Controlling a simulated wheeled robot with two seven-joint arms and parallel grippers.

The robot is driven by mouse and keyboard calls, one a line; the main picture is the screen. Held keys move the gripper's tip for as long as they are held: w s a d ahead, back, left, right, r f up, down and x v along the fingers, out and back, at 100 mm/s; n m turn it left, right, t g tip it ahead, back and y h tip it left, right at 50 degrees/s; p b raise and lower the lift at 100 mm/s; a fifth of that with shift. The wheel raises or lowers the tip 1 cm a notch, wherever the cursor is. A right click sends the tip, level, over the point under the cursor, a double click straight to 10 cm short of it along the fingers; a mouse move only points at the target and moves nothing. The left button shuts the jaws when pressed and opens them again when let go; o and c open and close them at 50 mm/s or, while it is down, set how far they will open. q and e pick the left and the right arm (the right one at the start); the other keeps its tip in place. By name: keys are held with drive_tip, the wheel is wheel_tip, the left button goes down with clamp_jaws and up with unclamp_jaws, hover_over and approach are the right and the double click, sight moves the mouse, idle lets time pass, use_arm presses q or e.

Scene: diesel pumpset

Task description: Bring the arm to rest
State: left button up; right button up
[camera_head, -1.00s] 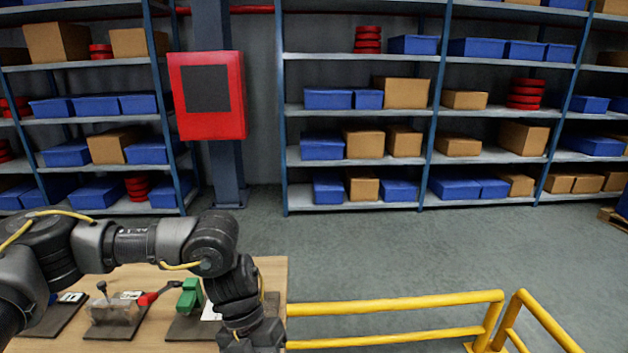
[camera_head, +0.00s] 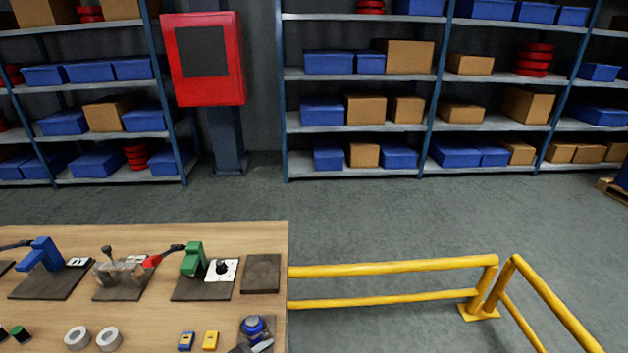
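Neither of my arms can be made out in the head view now, and no gripper shows. The wooden bench (camera_head: 200,240) at the lower left is in plain sight. On it stand a blue lever device (camera_head: 42,254), a grey metal device (camera_head: 120,272) with an upright lever, and a green device (camera_head: 193,260) beside a white plate with a black knob (camera_head: 221,267). A bare dark plate (camera_head: 262,273) lies at the right. A blue round part (camera_head: 253,327) sits near the bottom edge, with a grey piece below it that I cannot identify.
Yellow railings (camera_head: 390,268) run right from the bench. Shelves (camera_head: 360,128) with blue bins and cartons line the back wall. A red box (camera_head: 204,58) hangs on a column. The grey floor between the bench and shelves is clear.

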use_arm(q)
drive_tip(key=s+a+f+n+g+y, duration=0.35)
drive_tip(key=s+a+f, duration=0.25)
drive_tip(key=s+a, duration=0.25)
drive_tip(key=s+a+f+n+g+y, duration=0.25)
drive_tip(key=s+a+f+n, duration=0.25)
drive_tip(key=s+a, duration=0.35)
wheel_tip(320, 180, down, 29)
drive_tip(key=g+b, duration=0.1)
drive_tip(key=b, duration=0.4)
drive_tip(key=s+a+f+g+b, duration=0.1)
drive_tip(key=s+f+b, duration=0.1)
drive_tip(key=s+f, duration=0.7)
drive_tip(key=s+a+f+b, duration=0.1)
drive_tip(key=s+f+b, duration=0.2)
drive_tip(key=s+f, duration=0.6)
wheel_tip(320, 180, down, 5)
drive_tip(key=shift+a+r+m+g, duration=0.1)
drive_tip(key=shift+a+m+g, duration=0.1)
drive_tip(key=shift+m+g, duration=0.2)
